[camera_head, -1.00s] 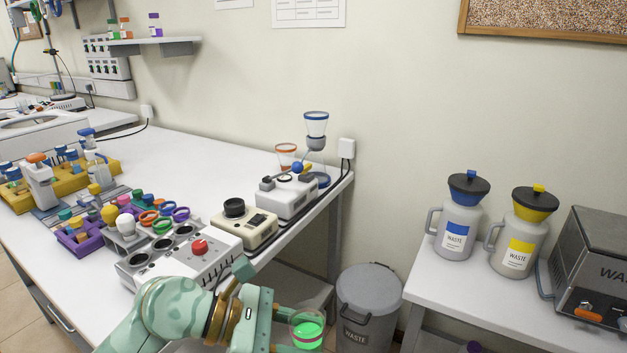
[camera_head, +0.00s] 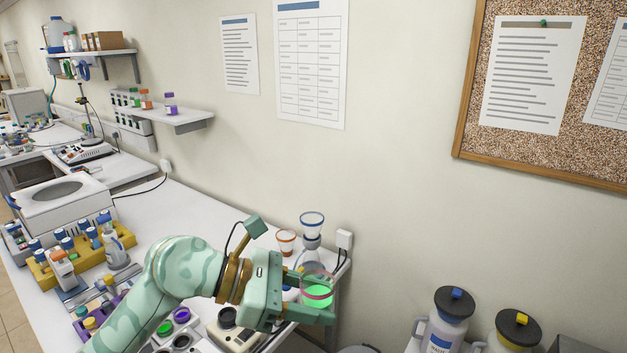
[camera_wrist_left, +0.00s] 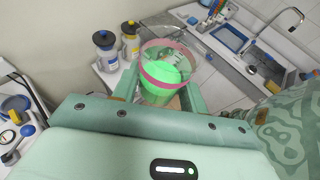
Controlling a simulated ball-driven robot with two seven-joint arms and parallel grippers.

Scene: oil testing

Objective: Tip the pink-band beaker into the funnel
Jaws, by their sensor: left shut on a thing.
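The pink-band beaker (camera_head: 316,284) is clear and holds bright green liquid. My left gripper (camera_head: 318,298) is shut on it and holds it raised near the bench's right end. The beaker also shows between the fingers in the left wrist view (camera_wrist_left: 166,68); its liquid surface lies slanted to the rim there. A blue-rimmed clear funnel (camera_head: 312,222) stands on a vessel just behind and above the beaker in the head view. The funnel's lower support is partly hidden by my gripper. The beaker and the funnel's mouth look apart. My right gripper is not in view.
An orange-rimmed clear vessel (camera_head: 286,238) stands left of the funnel. A white wall socket (camera_head: 344,240) is close to its right. A yellow rack (camera_head: 50,278) is at left.

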